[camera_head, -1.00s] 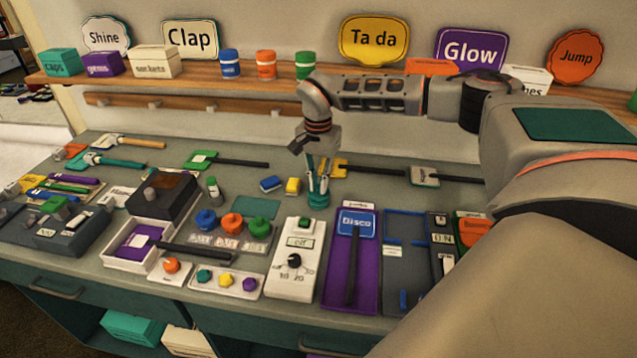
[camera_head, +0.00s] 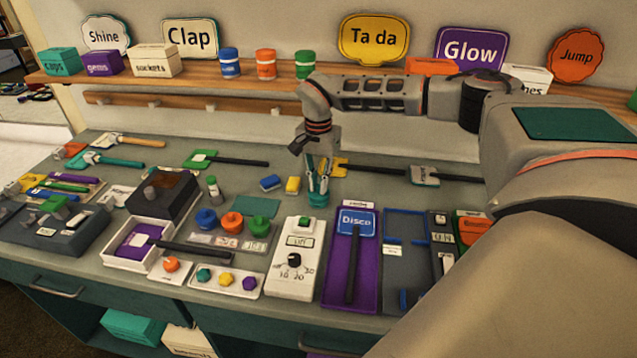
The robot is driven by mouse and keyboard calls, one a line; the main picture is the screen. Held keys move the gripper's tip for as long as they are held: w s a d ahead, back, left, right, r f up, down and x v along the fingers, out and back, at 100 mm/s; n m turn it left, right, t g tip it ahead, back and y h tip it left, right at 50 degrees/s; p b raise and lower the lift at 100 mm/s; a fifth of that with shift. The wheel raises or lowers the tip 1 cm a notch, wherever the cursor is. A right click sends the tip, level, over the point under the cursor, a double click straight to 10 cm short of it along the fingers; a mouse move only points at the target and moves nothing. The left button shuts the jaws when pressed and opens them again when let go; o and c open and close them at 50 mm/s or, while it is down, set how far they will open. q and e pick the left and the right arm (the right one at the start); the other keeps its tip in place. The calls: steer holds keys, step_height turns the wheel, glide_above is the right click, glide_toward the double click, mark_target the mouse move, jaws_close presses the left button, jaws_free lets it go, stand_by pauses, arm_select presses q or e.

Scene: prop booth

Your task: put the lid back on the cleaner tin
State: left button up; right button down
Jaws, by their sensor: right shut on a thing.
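My right gripper (camera_head: 318,187) points down over the back middle of the bench. Its two fingers are shut on a small round teal piece, which looks like the lid (camera_head: 318,200). The lid is low, at or just above the bench top; I cannot tell whether it touches anything. I cannot make out the cleaner tin for certain; anything directly under the lid is hidden. My left gripper is not in view.
A yellow block (camera_head: 293,184) and a blue block (camera_head: 271,183) lie left of my gripper. A white dial box (camera_head: 291,280) and a purple tray (camera_head: 368,285) stand in front. A long-handled tool (camera_head: 377,170) lies to the right. A shelf (camera_head: 190,73) runs behind.

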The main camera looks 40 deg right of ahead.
steer(key=c, duration=2)
jaws_free()
steer(key=shift+o, duration=0.5)
steer(key=o, duration=0.4)
steer(key=shift+r, duration=3.55)
